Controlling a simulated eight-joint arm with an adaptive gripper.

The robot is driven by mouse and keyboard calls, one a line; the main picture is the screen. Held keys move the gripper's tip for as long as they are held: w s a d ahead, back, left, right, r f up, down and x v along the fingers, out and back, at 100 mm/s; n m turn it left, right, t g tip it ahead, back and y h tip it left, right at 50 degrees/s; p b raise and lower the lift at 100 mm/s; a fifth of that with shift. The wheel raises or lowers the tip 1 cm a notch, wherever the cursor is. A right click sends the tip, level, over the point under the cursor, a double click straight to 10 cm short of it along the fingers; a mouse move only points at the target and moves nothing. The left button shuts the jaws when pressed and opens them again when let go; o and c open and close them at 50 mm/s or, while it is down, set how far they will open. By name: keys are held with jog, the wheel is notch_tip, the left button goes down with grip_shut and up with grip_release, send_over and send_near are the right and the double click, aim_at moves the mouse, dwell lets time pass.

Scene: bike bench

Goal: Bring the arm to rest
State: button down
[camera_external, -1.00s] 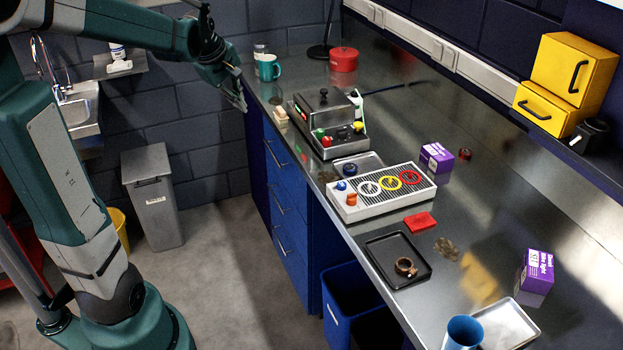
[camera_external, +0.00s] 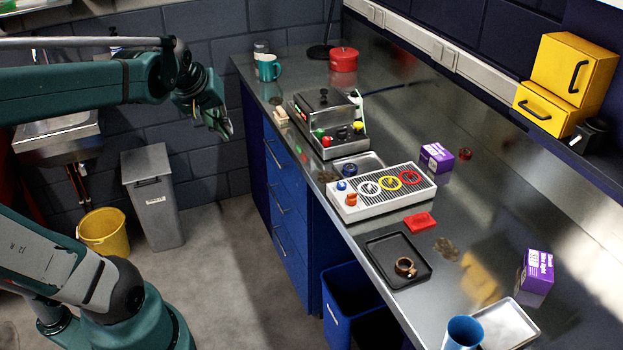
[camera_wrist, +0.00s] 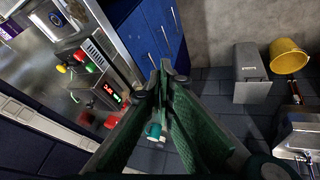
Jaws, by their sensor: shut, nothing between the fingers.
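My gripper (camera_external: 226,131) hangs in the air to the left of the bench (camera_external: 262,101), over the floor side of the blue drawers. Its fingers are shut and hold nothing. In the wrist view the shut fingers (camera_wrist: 166,72) point toward the blue cabinet, with the bench top to the left. My arm reaches in from the left edge in the external view, its upper part about level. It appears apart from the bench and everything on it.
A grey bin (camera_external: 152,195) and a yellow bucket (camera_external: 104,232) stand on the floor below my arm. A sink (camera_external: 58,135) is at the left wall. A teal mug (camera_external: 268,67) and a metal machine (camera_external: 328,125) stand on the bench near my gripper. The floor between is clear.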

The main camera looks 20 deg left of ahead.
jog(key=s+d+f+m, duration=0.1)
jog(key=s+m, duration=0.1)
jog(key=s, duration=0.2)
jog(key=s+d+f+m+t, duration=0.1)
jog(key=s+f+m, duration=0.1)
jog(key=s, duration=0.3)
jog(key=shift+s+m, duration=0.3)
jog(key=shift+m, duration=0.4)
jog(key=shift+f, duration=0.1)
dwell(0.5)
